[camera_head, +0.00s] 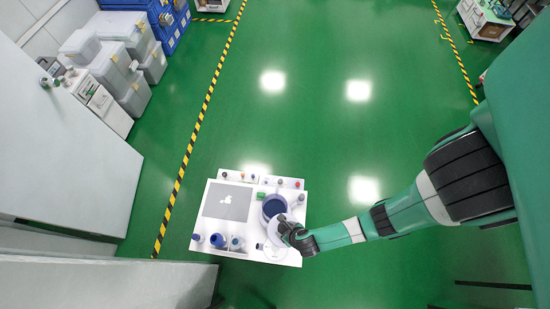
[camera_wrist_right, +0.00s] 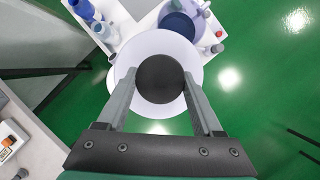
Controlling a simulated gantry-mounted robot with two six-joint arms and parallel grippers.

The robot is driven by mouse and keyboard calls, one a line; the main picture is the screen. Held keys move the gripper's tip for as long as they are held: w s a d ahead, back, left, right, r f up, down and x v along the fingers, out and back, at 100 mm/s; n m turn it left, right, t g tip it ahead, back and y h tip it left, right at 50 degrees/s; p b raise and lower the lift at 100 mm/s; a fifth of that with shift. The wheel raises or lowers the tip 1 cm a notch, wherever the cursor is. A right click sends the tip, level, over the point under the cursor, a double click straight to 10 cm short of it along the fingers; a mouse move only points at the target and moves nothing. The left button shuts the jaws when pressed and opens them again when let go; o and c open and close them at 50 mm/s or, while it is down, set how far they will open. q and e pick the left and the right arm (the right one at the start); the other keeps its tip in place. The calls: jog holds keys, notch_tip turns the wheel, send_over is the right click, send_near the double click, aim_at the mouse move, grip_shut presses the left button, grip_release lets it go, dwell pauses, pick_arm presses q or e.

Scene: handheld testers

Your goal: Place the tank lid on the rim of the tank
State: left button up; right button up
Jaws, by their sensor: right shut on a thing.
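The tank (camera_head: 274,205) is a round blue container at the right side of a white table. It also shows at the top of the right wrist view (camera_wrist_right: 181,24). The tank lid (camera_wrist_right: 158,42) is a white disc with a dark round knob (camera_wrist_right: 160,78). My right gripper (camera_wrist_right: 159,84) is shut on the knob, with one finger on each side. In the head view, the right gripper (camera_head: 288,231) and the lid (camera_head: 272,235) are at the front side of the tank. The lid overlaps the tank's near edge in the wrist view; its height cannot be told. My left gripper is not in view.
The white table (camera_head: 228,175) holds a grey laptop-like panel (camera_head: 228,201), blue-and-white bottles (camera_head: 217,240) at the front left, and several small items along the back. A green block (camera_head: 260,196) lies beside the tank. Open green floor (camera_head: 330,130) lies behind and right.

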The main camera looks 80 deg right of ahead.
jog(key=shift+w+d+f+b, duration=0.15)
jog(key=shift+d+f+b, duration=0.05)
jog(key=shift+f+b, duration=0.15)
jog(key=w+d+f+b, duration=0.3)
jog(key=d+f+b, duration=0.3)
jog(key=w+d+f+b, duration=0.3)
jog(key=d+f+b, duration=0.2)
jog(key=f+b, duration=0.1)
jog(key=shift+w+d+f+b, duration=0.15)
jog(key=shift+w+d+b, duration=0.2)
jog(key=shift+b, duration=0.3)
jog(key=shift+s, duration=0.1)
jog(key=shift+f, duration=0.1)
